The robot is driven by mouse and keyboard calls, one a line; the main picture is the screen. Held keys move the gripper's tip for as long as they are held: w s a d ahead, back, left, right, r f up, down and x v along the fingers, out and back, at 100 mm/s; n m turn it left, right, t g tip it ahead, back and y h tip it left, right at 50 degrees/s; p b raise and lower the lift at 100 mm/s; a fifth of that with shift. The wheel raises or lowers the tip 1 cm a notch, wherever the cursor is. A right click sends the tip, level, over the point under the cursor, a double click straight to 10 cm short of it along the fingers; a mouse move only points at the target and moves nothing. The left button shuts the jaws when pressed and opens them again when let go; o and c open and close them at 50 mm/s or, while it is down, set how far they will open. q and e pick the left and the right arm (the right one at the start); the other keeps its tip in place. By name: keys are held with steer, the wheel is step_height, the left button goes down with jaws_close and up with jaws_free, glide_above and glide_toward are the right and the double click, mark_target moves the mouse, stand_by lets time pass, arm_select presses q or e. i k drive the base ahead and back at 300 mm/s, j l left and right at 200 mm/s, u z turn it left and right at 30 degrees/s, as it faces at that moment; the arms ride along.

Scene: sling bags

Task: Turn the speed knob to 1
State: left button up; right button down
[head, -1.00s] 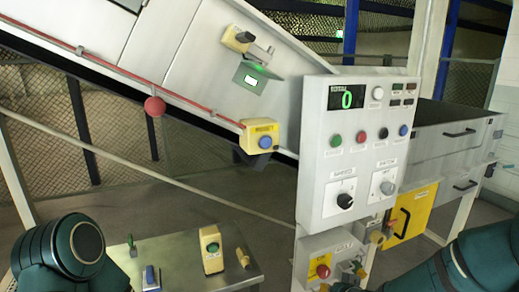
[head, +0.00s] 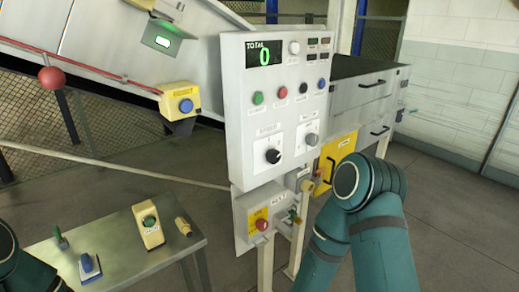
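A white control panel (head: 240,130) stands in the middle. A black rotary knob (head: 272,156) sits at its lower left, under a label too blurred to read. A grey knob (head: 311,139) sits to its right under another blurred label. I cannot tell from the lettering which one is the speed knob, nor read the scale marks. The panel's display (head: 264,54) shows a green 0 under the word TOTAL. My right arm shows at the right and my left arm at the lower left edge. Neither gripper is in view, and nothing of mine is seen touching the panel.
Below the panel is a box with a red button (head: 262,224) on yellow. A metal table (head: 150,262) at the lower left holds a yellow box with a green button (head: 150,221) and small parts. A yellow door (head: 336,160) and conveyor stand behind. Floor in front is open.

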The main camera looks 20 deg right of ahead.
mark_target(274, 156)
steer(key=z, duration=0.6)
steer(key=k+j+z, duration=0.15)
steer(key=j, duration=0.15)
